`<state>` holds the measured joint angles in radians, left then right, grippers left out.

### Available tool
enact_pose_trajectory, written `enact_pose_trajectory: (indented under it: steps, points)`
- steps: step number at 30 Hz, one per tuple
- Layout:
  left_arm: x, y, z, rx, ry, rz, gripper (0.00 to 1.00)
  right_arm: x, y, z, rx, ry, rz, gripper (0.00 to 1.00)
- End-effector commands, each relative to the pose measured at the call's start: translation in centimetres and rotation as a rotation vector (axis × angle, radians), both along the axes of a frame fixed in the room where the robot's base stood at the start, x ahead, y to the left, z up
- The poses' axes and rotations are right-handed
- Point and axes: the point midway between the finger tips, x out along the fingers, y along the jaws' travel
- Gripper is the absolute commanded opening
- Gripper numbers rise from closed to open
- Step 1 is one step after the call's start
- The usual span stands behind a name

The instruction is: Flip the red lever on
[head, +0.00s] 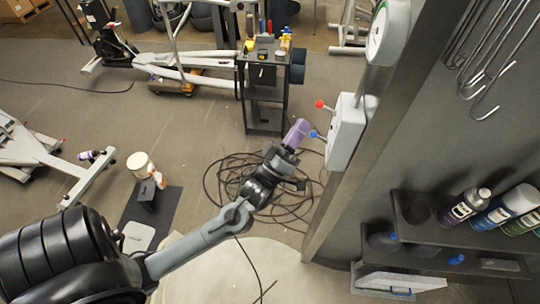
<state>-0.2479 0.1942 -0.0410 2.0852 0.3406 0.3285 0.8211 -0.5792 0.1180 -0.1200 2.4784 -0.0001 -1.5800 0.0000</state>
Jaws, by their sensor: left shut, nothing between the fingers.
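The red lever (320,104) has a round red knob and sticks out to the left from the upper part of a light grey switch box (346,132) on the post. A second lever with a blue knob (313,134) sticks out lower on the same box. My left gripper (297,131) reaches up from the lower left; its purplish end is shut and empty. It is just left of the blue knob and below-left of the red knob, with a visible gap to the red one. Whether it touches the blue knob I cannot tell. My right gripper is not in view.
A round gauge (378,34) is above the box on the grey post. Metal hooks (485,75) and a shelf with spray cans (465,205) are at the right. A black tool cart (264,85) stands behind. Coiled cables (225,180) lie on the floor below my arm.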

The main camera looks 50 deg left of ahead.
Motion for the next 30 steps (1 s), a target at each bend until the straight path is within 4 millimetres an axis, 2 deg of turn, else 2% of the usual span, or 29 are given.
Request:
enact_pose_trajectory:
  steps: [6, 15, 21, 30]
  points:
    - [-3.6, -0.4, -2.5, -0.001, 0.005, -0.004, 0.00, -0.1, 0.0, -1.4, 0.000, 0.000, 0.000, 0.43]
    - [-7.8, -0.7, -4.4, -0.001, 0.002, -0.004, 0.00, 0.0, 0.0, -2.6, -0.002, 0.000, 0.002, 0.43]
    - [-9.1, -0.8, -5.0, -0.001, 0.001, -0.005, 0.00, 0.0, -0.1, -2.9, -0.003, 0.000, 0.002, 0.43]
    - [-9.3, -0.8, -5.0, 0.000, -0.001, -0.005, 0.00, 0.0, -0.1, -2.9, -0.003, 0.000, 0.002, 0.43]
